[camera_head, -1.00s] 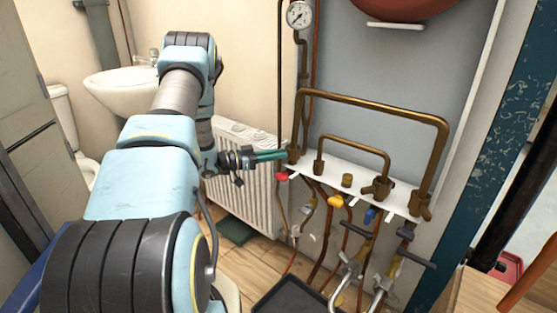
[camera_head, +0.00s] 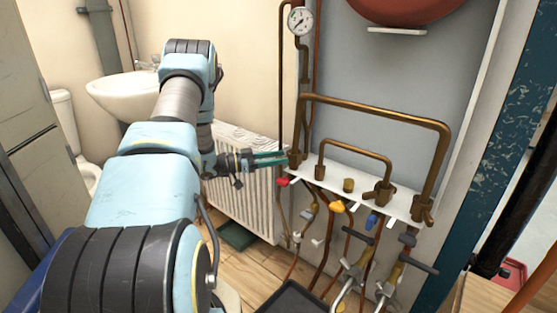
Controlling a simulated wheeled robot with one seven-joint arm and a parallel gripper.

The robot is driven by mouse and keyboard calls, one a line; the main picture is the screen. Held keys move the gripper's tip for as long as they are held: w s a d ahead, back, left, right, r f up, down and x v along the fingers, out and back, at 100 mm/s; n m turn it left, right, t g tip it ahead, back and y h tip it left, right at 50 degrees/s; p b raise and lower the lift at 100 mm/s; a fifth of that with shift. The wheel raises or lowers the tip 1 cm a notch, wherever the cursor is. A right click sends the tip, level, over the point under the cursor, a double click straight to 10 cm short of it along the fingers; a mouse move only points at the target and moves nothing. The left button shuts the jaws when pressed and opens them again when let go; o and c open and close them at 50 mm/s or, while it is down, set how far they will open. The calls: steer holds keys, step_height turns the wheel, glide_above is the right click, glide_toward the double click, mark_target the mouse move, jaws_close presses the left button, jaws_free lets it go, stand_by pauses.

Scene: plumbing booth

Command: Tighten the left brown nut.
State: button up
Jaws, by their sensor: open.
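The left brown nut (camera_head: 295,161) sits at the left end of the white bracket (camera_head: 360,186), at the foot of the large bent copper pipe (camera_head: 372,112). My gripper (camera_head: 284,158) points right at it from the left. Its two green fingers are open with a narrow gap, and their tips are at or just short of the nut. I cannot tell whether they touch it. Another brown fitting (camera_head: 320,172) stands just right of the nut, under the smaller pipe loop.
A pressure gauge (camera_head: 300,20) is above, on a thin vertical pipe. Valves with a red handle (camera_head: 283,181), a yellow handle (camera_head: 337,207) and a blue handle (camera_head: 372,221) hang below the bracket. A white radiator (camera_head: 245,190) stands behind my gripper.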

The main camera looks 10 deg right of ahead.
steer(key=s+a, duration=0.1)
steer(key=a, duration=0.9)
steer(key=shift+s+a+f, duration=0.15)
steer(key=shift+s+f, duration=0.1)
steer(key=w+a+r+n+t+y, duration=0.3)
steer(key=w+r+n+t+y, duration=0.45)
steer(key=y, duration=0.35)
steer(key=s+a+r+n+g+y, duration=0.1)
steer(key=s+n+g+y, duration=0.25)
steer(key=s, duration=1.35)
steer(key=s+a+r+n+g+y, duration=0.25)
steer(key=s+n+g, duration=0.2)
steer(key=s, duration=1.15)
step_height(320, 180, up, 17)
steer(key=p, duration=1.8)
steer(key=shift+d+y, duration=0.3)
steer(key=shift+d, duration=0.1)
